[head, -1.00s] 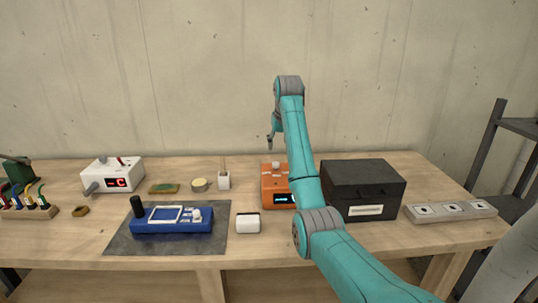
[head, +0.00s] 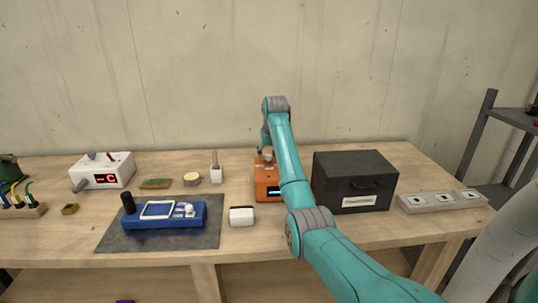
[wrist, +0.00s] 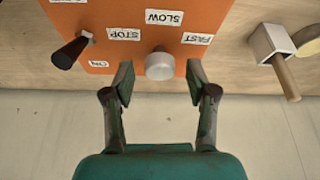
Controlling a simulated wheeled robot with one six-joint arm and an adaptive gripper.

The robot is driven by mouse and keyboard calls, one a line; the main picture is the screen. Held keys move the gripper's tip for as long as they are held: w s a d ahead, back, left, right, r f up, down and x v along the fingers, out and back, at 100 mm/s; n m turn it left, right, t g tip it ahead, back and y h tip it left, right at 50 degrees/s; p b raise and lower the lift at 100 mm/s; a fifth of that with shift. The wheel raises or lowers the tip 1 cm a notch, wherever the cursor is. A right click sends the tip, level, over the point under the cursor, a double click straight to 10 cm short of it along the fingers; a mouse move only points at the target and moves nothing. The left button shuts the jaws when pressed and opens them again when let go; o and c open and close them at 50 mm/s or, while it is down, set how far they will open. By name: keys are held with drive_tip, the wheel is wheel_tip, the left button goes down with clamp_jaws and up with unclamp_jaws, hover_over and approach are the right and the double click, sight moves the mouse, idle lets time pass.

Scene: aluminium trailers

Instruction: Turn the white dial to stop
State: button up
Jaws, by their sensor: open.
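The white dial (wrist: 159,65) sits on the orange box (wrist: 115,20) in the wrist view. Around it are labels STOP (wrist: 124,34), SLOW (wrist: 164,18) and FAST (wrist: 197,38), upside down in this view. I cannot make out a pointer on the dial. My gripper (wrist: 160,80) is open, with one fingertip on either side of the dial and a gap to each. In the head view the orange box (head: 266,177) is partly hidden by my arm, and my gripper (head: 265,156) is over its back part.
A black-handled lever (wrist: 70,52) stands on the orange box near an ON label. A white holder with a wooden handle (wrist: 275,48) is beside the box. In the head view, a black box (head: 352,161) stands close right of my arm and a blue device (head: 165,217) lies left.

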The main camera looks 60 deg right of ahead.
clamp_jaws()
drive_tip(key=shift+n, duration=0.3)
drive_tip(key=n, duration=0.1)
drive_tip(key=n+y, duration=0.1)
drive_tip(key=n, duration=0.1)
drive_tip(key=n+t, duration=0.1)
drive_tip(key=shift+s+d+n+y, duration=0.1)
drive_tip(key=shift+d+n+y, duration=0.2)
drive_tip(key=shift+y, duration=0.1)
drive_tip(key=n+y, duration=0.1)
drive_tip(key=n, duration=0.2)
drive_tip(key=shift+d+n+y, duration=0.1)
drive_tip(key=shift+n+y, duration=0.6)
drive_tip(key=shift+n, duration=1.1)
drive_tip(key=shift+f, duration=0.1)
